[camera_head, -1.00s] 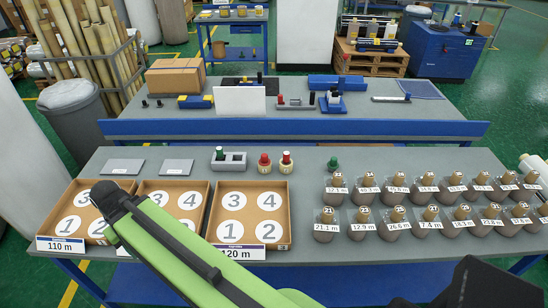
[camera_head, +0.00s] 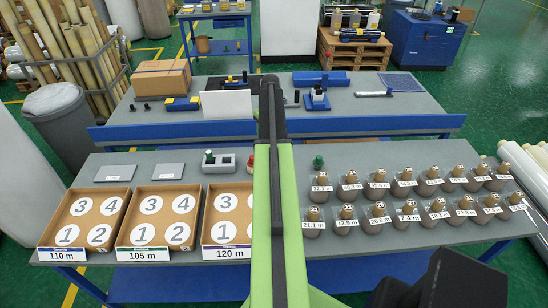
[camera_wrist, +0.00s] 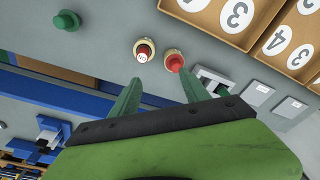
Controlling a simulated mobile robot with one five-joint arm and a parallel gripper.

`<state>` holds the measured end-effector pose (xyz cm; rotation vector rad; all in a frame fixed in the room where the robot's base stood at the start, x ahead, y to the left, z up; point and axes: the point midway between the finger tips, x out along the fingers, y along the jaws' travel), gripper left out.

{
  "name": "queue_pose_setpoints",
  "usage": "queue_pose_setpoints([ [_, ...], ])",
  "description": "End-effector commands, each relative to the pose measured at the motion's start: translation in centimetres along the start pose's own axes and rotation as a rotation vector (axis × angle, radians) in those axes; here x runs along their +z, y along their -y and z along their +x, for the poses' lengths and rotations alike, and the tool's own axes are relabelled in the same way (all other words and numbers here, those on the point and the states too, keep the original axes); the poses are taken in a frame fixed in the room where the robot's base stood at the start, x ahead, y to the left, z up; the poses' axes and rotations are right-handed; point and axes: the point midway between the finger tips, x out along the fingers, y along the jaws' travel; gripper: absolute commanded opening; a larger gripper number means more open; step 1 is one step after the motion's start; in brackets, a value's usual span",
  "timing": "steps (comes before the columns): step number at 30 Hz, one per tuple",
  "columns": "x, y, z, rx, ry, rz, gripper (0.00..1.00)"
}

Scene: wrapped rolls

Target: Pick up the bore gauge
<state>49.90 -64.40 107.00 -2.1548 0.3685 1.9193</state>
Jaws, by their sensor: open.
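I cannot tell for sure which thing is the bore gauge. In the wrist view two red-knobbed pieces on pale round bases, one left (camera_wrist: 144,50) and one right (camera_wrist: 173,62), stand just beyond my fingertips. One red knob (camera_head: 248,160) peeks out left of my arm in the head view; the other is hidden. A green-knobbed piece (camera_head: 318,162) stands alone to the right and also shows in the wrist view (camera_wrist: 66,21). Another green knob (camera_head: 209,156) stands at a grey recessed block (camera_head: 224,164). My gripper (camera_wrist: 159,76) is open and empty, its green fingers apart; the head view hides it.
Numbered trays (camera_head: 127,246) line the front table's left side; labelled bags with brown tops (camera_head: 380,222) fill its right. The back table holds a blue-and-yellow tool (camera_head: 183,103), a blue stand (camera_head: 316,99), a long grey tool (camera_head: 374,94) and a white panel (camera_head: 228,104).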

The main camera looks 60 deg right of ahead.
Motion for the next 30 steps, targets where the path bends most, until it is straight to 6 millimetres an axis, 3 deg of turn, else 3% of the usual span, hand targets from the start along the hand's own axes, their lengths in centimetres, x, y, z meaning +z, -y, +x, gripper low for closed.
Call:
queue_pose_setpoints([
  [1, 0.5, -2.4, -0.5, 0.002, -0.004, 0.013, 0.54],
  [3, 1.1, -3.9, -0.7, 0.005, -0.007, 0.017, 0.54],
  [11, 1.5, -4.3, 0.5, 0.006, -0.007, 0.018, 0.54],
  [25, 1.3, -4.3, 10.2, 0.006, -0.007, 0.017, 0.54],
  [30, 1.2, -4.2, 12.0, 0.006, -0.007, 0.017, 0.54],
])
